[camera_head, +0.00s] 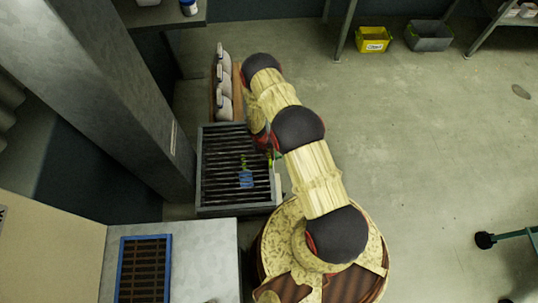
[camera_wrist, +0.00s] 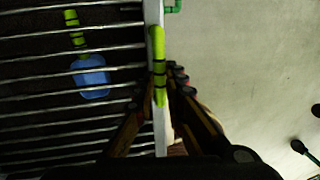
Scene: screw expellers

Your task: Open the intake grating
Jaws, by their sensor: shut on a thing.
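The intake grating (camera_head: 222,165) is a frame of dark parallel bars over a dark opening, left of my arm. It lies flat. In the wrist view its metal bars (camera_wrist: 40,121) run to a pale edge rail (camera_wrist: 155,12). A yellow-green handle with black bands (camera_wrist: 158,50) stands along that rail; a bit of green shows at the grating's right edge in the head view (camera_head: 271,158). My gripper (camera_wrist: 160,92) is at the rail, its fingers shut on the handle from both sides. In the head view my arm mostly hides the gripper.
A blue tool (camera_wrist: 92,76) with a green-banded grip is at the grating; whether above or under the bars is unclear. A grey column (camera_head: 125,100) stands left. White sacks (camera_head: 224,98) lie behind. A table with a blue-framed grid (camera_head: 120,270) is at front left. Floor right is open.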

